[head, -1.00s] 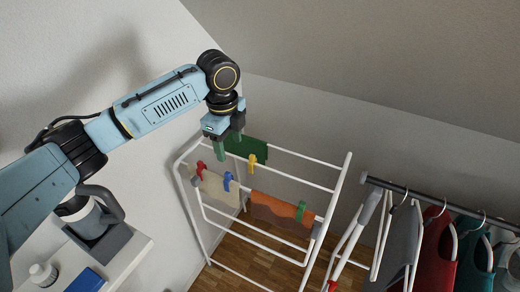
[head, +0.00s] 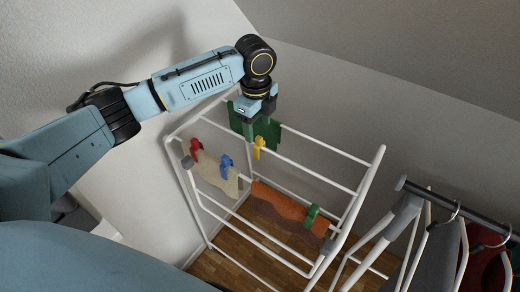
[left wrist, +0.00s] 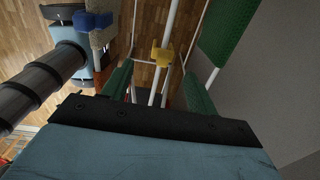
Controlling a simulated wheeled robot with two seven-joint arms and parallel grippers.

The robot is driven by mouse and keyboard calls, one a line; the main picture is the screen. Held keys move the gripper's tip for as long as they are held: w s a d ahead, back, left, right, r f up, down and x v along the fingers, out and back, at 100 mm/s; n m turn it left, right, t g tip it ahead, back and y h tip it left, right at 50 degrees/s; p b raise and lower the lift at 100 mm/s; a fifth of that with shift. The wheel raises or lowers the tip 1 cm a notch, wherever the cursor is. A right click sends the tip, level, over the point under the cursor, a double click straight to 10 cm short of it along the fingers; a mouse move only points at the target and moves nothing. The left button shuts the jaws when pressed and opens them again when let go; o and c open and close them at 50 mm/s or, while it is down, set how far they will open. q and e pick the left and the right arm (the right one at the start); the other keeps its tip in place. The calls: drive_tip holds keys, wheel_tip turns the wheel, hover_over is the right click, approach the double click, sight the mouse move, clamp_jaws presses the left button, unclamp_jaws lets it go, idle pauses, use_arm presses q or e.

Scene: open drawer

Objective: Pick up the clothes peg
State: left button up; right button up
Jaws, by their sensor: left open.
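A yellow clothes peg (head: 258,147) is clipped on a rail of the white drying rack, beside a green cloth (head: 268,131). My left gripper (head: 260,123) is open above it, with its green fingers pointing down. In the left wrist view the yellow peg (left wrist: 161,55) lies beyond and between the two open fingers (left wrist: 157,88), with nothing held. A red peg (head: 195,147) and a blue peg (head: 226,162) sit on a beige cloth, and a green peg (head: 312,213) on an orange-brown cloth. My right gripper is not in view.
The white drying rack (head: 327,183) has several thin parallel rails around the pegs. The beige cloth (head: 212,176) and orange-brown cloth (head: 277,208) hang in front. A clothes rail (head: 450,207) with hangers stands at the right. A wall is close behind.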

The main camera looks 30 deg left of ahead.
sight(259, 147)
use_arm(q)
drive_tip(key=f, duration=0.6)
drive_tip(key=f+b, duration=0.1)
drive_tip(key=f, duration=0.2)
drive_tip(key=shift+w, duration=0.35)
drive_tip(key=shift+c, duration=0.5)
drive_tip(key=c, duration=1)
